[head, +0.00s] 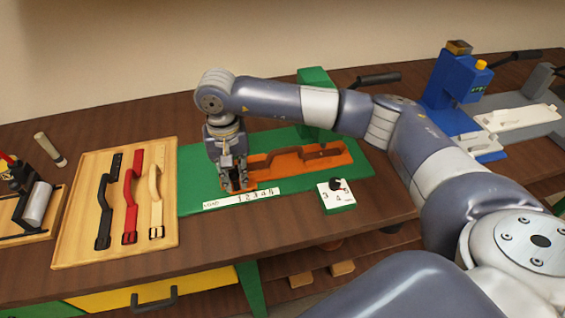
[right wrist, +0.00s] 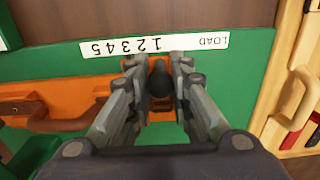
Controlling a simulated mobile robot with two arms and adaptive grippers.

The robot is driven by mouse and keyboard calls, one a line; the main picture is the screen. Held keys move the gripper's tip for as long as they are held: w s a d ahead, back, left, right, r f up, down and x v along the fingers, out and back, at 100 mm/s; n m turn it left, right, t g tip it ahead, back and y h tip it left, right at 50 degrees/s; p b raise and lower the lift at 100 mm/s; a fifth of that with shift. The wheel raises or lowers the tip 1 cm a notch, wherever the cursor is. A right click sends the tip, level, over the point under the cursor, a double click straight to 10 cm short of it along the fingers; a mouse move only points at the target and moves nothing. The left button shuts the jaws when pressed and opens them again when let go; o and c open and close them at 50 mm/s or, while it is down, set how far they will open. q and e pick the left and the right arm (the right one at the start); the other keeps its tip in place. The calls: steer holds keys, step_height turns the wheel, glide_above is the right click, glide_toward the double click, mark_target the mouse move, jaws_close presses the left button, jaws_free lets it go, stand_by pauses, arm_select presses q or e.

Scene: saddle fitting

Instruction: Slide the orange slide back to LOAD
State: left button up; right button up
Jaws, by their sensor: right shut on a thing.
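The orange slide (head: 290,166) lies on the green base (head: 190,165), with a brown strap-like piece (head: 325,153) on it. A white scale strip (head: 240,197) marked LOAD and 1 to 5 runs along the front edge. My right gripper (head: 236,186) is low over the slide's left end. In the right wrist view its fingers (right wrist: 155,75) are shut around a dark round knob (right wrist: 159,84) on the orange slide (right wrist: 35,105). There the slide's end is near the 1 mark, short of LOAD (right wrist: 211,40). My left gripper is not in view.
A wooden tray (head: 72,245) with black, red and cream straps stands at left. A small dial block (head: 337,197) with a black knob sits at the base's front right. A green post with a dark lever (head: 378,79) stands behind. A blue machine (head: 448,85) is at right.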

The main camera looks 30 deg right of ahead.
steer(key=shift+w+a, duration=0.2)
steer(key=shift+a, duration=0.55)
steer(key=shift+b, duration=0.3)
steer(key=shift+a+f+b, duration=0.1)
steer(key=shift+a+b, duration=0.05)
steer(key=shift+b, duration=0.2)
steer(key=shift+w+a+b, duration=0.2)
steer(key=shift+a+b, duration=0.05)
steer(key=shift+a, duration=0.45)
steer(key=shift+w+a+b, duration=0.2)
steer(key=shift+a+b, duration=0.05)
steer(key=shift+a, duration=0.45)
steer(key=shift+w+a+b, duration=0.1)
steer(key=shift+a+b, duration=0.25)
steer(key=shift+b, duration=0.05)
steer(key=shift+w+a+b, duration=0.25)
steer(key=shift+a+b, duration=0.15)
steer(key=shift+a, duration=0.45)
steer(key=shift+w+a+b, duration=0.3)
steer(key=shift+a+b, duration=0.1)
steer(key=shift+a, duration=0.45)
steer(key=shift+w+a+b, duration=0.25)
steer(key=shift+a+b, duration=0.15)
steer(key=shift+a, duration=0.75)
steer(key=shift+r, duration=0.2)
